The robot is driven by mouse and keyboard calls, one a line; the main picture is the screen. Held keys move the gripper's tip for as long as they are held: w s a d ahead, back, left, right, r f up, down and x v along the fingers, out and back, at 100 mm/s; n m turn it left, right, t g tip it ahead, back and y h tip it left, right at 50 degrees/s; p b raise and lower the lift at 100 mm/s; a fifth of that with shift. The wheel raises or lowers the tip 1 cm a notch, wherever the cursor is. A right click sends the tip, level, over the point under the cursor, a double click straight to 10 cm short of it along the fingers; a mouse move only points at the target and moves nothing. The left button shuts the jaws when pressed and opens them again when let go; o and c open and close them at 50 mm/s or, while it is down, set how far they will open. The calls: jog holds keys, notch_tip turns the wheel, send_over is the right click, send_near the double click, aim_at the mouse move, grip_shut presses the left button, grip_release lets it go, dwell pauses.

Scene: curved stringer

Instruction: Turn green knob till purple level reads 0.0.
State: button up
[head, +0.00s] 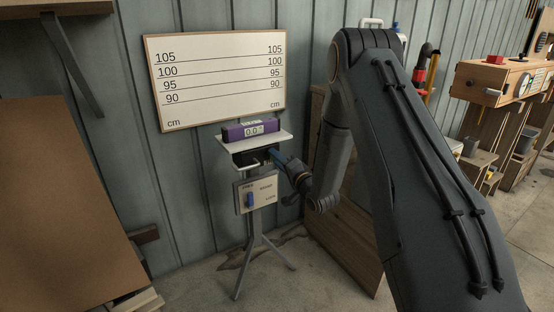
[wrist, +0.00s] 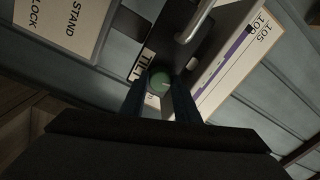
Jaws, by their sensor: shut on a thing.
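The purple level (head: 250,131) lies on a small white shelf (head: 255,146) on a tripod stand in the head view, its display seeming to read 0.0. In the wrist view the level shows as a purple strip (wrist: 234,56) at the right. The green knob (wrist: 159,82) sits beside the "TILT" label in the wrist view, between my fingertips. My gripper (wrist: 158,86) is shut on the knob. In the head view my gripper (head: 275,158) reaches the box under the shelf from the right and hides the knob.
A panel (head: 255,191) with a blue lever (head: 250,200) and lettering hangs below on the stand. A white scale board (head: 215,80) marked in cm is on the wall behind. A brown board (head: 65,190) stands at left; a wooden crate (head: 345,230) stands right of the stand.

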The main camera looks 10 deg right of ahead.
jog(key=o, duration=1)
jog(key=shift+d, duration=0.1)
jog(key=shift+o, duration=0.2)
jog(key=v, duration=0.7)
jog(key=shift+s, duration=0.35)
